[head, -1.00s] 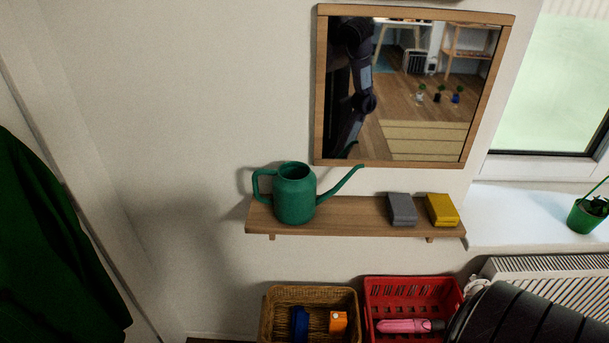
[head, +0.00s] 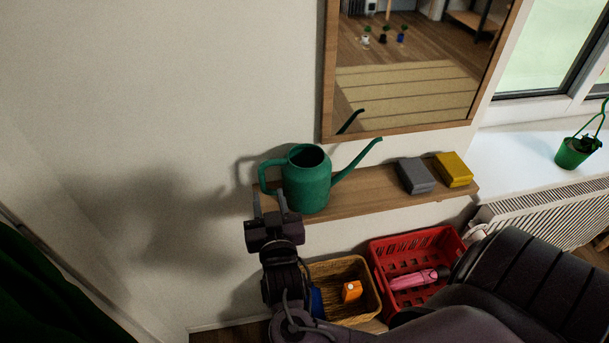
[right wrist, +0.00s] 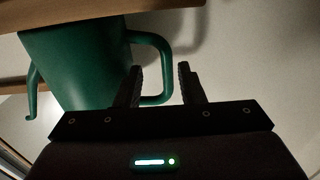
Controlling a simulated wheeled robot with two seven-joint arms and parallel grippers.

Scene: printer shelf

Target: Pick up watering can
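The green watering can (head: 308,185) stands upright on the wooden wall shelf (head: 375,195) in the head view, its handle to the left and its spout to the right. My right gripper (head: 269,201) is open at the shelf's left end, just in front of and below the handle. In the right wrist view, the gripper's two fingers (right wrist: 158,85) are apart, with the handle of the watering can (right wrist: 75,65) showing between them. I cannot tell whether either finger touches the handle. My left gripper is not in view.
A grey box (head: 415,175) and a yellow box (head: 453,169) lie on the shelf's right part. A framed mirror (head: 400,137) hangs above. A wicker basket (head: 368,290) and a red crate (head: 420,240) stand below.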

